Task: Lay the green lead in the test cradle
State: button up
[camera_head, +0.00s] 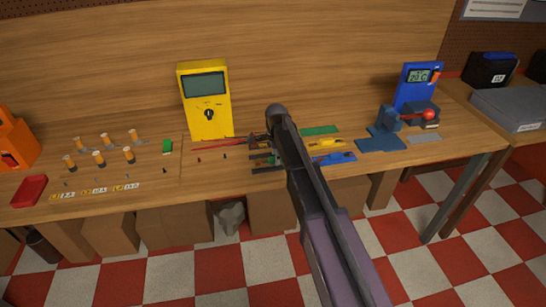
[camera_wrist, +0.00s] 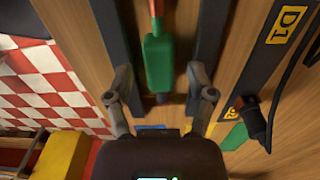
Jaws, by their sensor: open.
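In the wrist view a green lead end (camera_wrist: 159,62), with a red part above it and a dark tip below, lies between the two fingers of my gripper (camera_wrist: 160,78). The fingers are spread with a gap on each side of the green body. In the head view my gripper (camera_head: 262,150) is low over the leads at mid-table, and my arm hides part of them. A blue-grey fixture (camera_head: 382,138) stands to the right; I cannot tell for sure whether it is the test cradle.
A black connector (camera_wrist: 254,118) lies close by on the right. The yellow meter (camera_head: 205,102) stands behind, and a blue display unit (camera_head: 418,84) with a red-knobbed lever is at the right. Small parts lie left.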

notch_tip(320, 180, up, 12)
jog(key=p, duration=1.1)
jog(key=shift+p, duration=0.4)
dwell(0.5)
jog(key=shift+d, duration=0.1)
jog(key=s+d+n, duration=1.4)
jog(key=s+d, duration=0.7)
jog(key=s, duration=0.4)
jog(key=shift+s+d+n, duration=0.35)
jog(key=shift+d+n, duration=0.05)
